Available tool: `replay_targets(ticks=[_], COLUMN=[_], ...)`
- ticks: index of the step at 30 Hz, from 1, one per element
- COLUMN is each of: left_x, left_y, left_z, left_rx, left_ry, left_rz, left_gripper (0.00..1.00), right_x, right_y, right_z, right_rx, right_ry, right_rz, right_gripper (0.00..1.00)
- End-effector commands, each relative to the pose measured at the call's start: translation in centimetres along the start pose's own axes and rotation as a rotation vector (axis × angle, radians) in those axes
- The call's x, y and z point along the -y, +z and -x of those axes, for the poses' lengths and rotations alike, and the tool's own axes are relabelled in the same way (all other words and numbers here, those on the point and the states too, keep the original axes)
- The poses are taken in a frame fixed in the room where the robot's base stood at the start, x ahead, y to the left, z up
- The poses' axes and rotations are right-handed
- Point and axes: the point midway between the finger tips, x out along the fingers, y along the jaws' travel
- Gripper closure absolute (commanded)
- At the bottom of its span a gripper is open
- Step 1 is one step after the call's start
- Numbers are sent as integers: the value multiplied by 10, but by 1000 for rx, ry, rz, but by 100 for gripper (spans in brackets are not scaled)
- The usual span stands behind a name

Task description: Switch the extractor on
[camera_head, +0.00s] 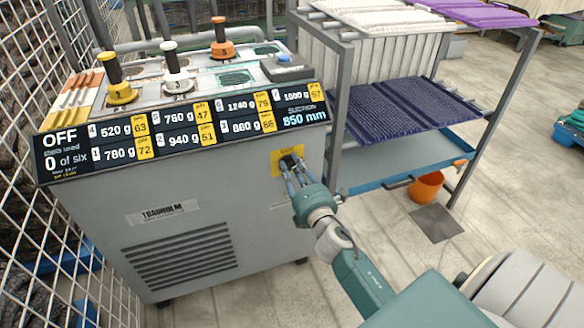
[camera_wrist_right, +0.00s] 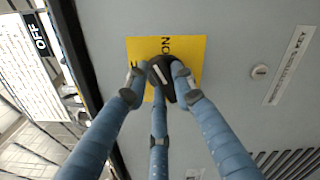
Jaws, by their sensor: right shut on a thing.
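The extractor (camera_head: 245,205) is a grey cabinet with a black display strip (camera_head: 65,150) along its top front edge. The display reads OFF and "0 of six". A yellow plate (camera_head: 277,160) sits on the upper right of its front. In the right wrist view, the plate (camera_wrist_right: 190,45) carries the letters ON, and a dark switch knob (camera_wrist_right: 164,72) with a pale line stands on it. My right gripper (camera_head: 290,165) is shut on this knob, its blue fingers (camera_wrist_right: 160,80) around it. They hide part of the knob and plate. My left gripper is not in view.
Yellow, white and orange handled tools (camera_head: 176,68) stand on the extractor's top. A metal rack (camera_head: 337,120) with a purple mat (camera_head: 400,105) is close on the right. An orange bucket (camera_head: 426,187) stands under it. Wire mesh (camera_head: 25,230) closes the left side.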

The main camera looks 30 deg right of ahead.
Motion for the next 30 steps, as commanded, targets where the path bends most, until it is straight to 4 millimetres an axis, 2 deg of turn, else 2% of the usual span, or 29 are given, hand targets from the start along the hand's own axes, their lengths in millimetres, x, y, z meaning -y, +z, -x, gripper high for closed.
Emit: replay_targets(ticks=[6, 15, 30], left_x=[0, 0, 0], left_y=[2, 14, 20], left_z=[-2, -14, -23], left_rx=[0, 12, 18], left_ry=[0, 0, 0], left_rz=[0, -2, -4], left_gripper=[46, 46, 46], right_x=[2, 4, 5], right_y=[1, 2, 1], right_z=[0, 0, 0], right_rx=[0, 0, -1], right_ry=[-3, -4, -4], right_rz=[-195, -391, -499], right_gripper=[100, 100, 100])
